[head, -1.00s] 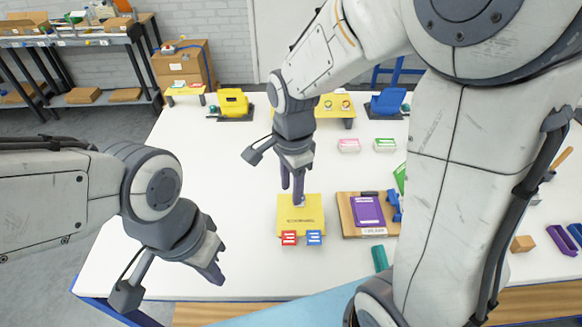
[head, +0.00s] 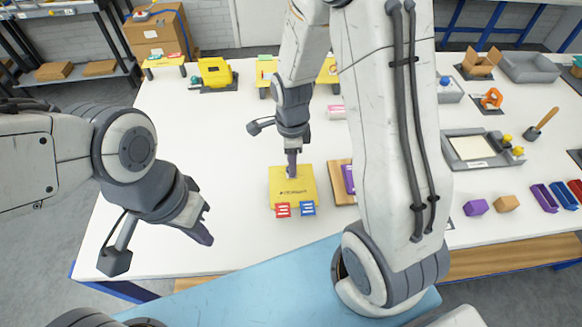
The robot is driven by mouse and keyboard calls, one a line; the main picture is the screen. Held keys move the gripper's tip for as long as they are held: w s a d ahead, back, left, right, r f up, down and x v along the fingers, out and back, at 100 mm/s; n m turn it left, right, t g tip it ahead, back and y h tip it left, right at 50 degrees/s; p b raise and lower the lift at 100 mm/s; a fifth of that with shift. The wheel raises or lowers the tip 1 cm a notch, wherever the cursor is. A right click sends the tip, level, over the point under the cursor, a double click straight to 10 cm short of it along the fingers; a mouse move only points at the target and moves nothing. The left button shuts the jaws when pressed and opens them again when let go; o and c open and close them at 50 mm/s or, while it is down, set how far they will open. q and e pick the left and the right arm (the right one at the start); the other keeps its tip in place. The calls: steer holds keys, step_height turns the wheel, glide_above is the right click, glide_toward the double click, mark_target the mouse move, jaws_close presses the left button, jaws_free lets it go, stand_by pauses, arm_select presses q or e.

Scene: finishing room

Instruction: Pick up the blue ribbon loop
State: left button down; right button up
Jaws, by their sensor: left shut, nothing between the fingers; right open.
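I cannot make out a clear blue ribbon loop; part of the table is hidden behind my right arm. A yellow box (head: 304,190) lies on the white table, with a small red piece (head: 283,210) and a small blue piece (head: 308,208), both with white marks, at its front edge. My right gripper (head: 292,173) points down, its fingertips at the top of the yellow box; I cannot tell whether they touch it. It is open. My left gripper (head: 206,228) is shut and empty, over the bare table left of the yellow box.
A wooden board (head: 341,187) with a purple item (head: 349,179) is mostly hidden behind my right arm. A grey tray (head: 468,147), purple block (head: 476,207) and brown block (head: 506,203) sit at right. The table's left middle is clear.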

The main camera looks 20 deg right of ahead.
steer(key=shift+f, duration=1.05)
jaws_close()
steer(key=shift+r, duration=0.1)
